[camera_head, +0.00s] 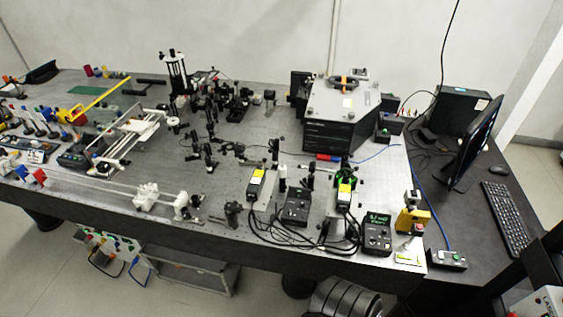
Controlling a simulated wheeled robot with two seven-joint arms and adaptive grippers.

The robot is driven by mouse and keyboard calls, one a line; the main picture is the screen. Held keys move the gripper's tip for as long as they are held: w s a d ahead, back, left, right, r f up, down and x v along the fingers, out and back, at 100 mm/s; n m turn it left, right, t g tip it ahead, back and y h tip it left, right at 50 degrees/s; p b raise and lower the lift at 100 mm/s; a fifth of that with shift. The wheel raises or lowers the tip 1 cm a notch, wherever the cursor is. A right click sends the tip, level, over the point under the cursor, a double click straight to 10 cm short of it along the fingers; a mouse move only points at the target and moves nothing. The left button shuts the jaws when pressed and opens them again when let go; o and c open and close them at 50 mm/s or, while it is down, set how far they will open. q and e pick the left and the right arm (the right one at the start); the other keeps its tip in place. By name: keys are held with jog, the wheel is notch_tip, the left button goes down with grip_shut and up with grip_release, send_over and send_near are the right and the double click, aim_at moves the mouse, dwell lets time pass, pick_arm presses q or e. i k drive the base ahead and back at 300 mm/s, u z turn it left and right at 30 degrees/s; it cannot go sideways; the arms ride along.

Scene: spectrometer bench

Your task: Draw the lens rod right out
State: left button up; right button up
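I cannot single out the lens rod for certain at this size. The likeliest place for it is the long pale rail assembly along the front left edge of the bench (75,203), which carries white holders (147,197) and a round white-and-dark mount (186,206) at its right end. Dark posts with small lens mounts (207,152) stand upright in the middle of the bench. Neither of my grippers shows in the head view, and nothing visible is held.
A grey spectrometer box (340,112) stands at the back right. Power boxes with black cables (295,205) crowd the front middle. A monitor (474,143) and keyboard (506,218) are at the right. Bare bench shows between the rail and the posts.

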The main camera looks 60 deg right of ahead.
aim_at(346, 174)
jog(key=i, duration=0.9)
jog(key=z, duration=1.8)
